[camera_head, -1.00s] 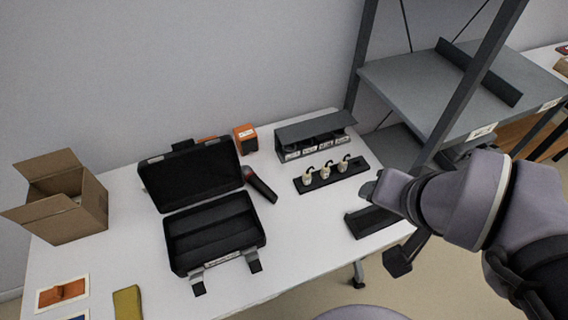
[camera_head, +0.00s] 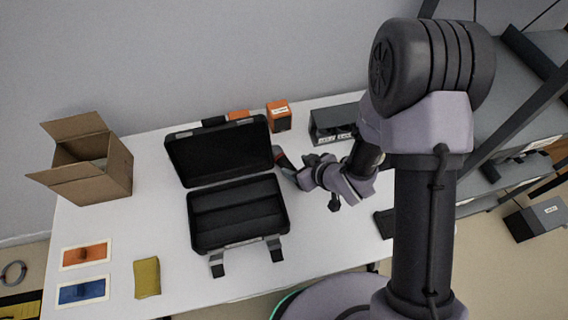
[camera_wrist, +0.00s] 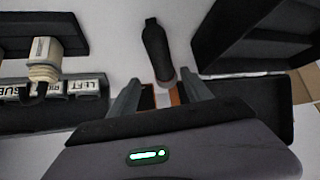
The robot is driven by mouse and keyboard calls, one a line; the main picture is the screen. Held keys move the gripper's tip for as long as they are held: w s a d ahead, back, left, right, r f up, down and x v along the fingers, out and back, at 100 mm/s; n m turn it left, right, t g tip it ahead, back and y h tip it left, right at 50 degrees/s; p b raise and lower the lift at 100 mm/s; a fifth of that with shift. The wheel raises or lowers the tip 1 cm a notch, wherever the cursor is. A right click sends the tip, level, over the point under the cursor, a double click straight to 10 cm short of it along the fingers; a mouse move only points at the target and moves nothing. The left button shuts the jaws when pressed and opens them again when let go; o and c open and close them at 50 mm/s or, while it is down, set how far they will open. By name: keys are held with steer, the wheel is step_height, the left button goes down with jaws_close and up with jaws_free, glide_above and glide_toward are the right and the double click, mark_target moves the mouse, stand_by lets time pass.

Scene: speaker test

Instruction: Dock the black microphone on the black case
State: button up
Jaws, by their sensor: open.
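The black microphone (camera_wrist: 156,48) lies on the white table, right of the black case. In the wrist view its handle points away from me and its head end is near the gap between my fingertips. In the head view the microphone (camera_head: 283,160) is partly hidden by my gripper (camera_head: 306,174). My gripper (camera_wrist: 162,92) is open, with one finger on each side of the microphone's line; I cannot tell whether they touch it. The black case (camera_head: 201,219) stands open and empty, its lid (camera_head: 218,152) leaning back. The case (camera_wrist: 230,45) also shows at the right in the wrist view.
A black holder with labelled slots (camera_head: 331,122) stands behind my arm. An orange box (camera_head: 279,117) is at the back. An open cardboard box (camera_head: 104,181), orange and blue cards (camera_head: 86,254) and a yellow pad (camera_head: 147,277) are left.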

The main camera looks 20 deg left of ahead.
mark_target(287, 164)
steer(key=b+x, duration=0.1)
steer(key=x, duration=0.2)
steer(key=b+x, duration=0.1)
steer(key=x, duration=0.2)
steer(key=shift+s+a+f, duration=0.1)
steer(key=shift+a, duration=0.35)
jaws_close()
